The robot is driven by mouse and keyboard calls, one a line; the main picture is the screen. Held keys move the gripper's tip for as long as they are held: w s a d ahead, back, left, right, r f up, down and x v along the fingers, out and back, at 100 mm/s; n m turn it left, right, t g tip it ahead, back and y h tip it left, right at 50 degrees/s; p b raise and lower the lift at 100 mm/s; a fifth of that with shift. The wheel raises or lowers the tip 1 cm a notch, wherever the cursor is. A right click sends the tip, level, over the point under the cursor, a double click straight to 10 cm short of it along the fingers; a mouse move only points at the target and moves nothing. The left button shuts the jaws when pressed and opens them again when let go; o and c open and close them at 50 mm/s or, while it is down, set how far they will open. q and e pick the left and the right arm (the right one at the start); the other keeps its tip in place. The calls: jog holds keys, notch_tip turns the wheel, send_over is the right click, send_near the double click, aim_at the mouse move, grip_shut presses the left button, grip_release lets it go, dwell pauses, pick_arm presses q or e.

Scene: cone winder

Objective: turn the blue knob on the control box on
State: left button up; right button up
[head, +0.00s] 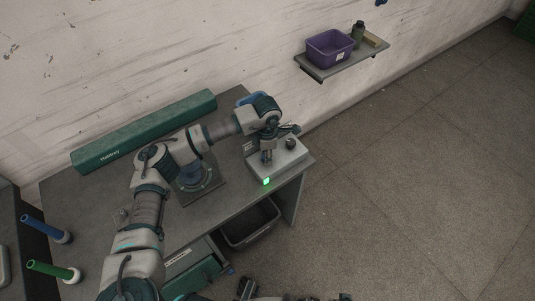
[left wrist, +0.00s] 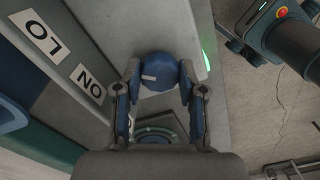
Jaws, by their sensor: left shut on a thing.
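The control box (head: 292,158) is a light grey box at the right end of the workbench. A green lamp (head: 266,181) glows on its front; a green glow also shows in the left wrist view (left wrist: 206,57). My left gripper (head: 267,156) points down over the box. In the left wrist view, its two fingers (left wrist: 160,98) close on both sides of the blue knob (left wrist: 160,70). A short white mark on the knob lies on its left side, towards the ON label (left wrist: 87,85). The knob is hidden by the gripper in the head view.
A long green case (head: 145,131) lies at the back of the workbench (head: 85,205). A dark round knob (head: 290,144) stands beside my gripper. A purple bin (head: 329,46) sits on a wall shelf (head: 345,62). A dark bin (head: 252,226) is below the bench. Open floor lies right.

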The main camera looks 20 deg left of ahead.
pick_arm(q)
jog(key=o, duration=1.1)
jog(key=shift+o, duration=0.2)
jog(key=shift+a, duration=0.1)
notch_tip(320, 180, up, 12)
jog(key=shift+w+f, duration=0.1)
jog(key=shift+f, duration=0.05)
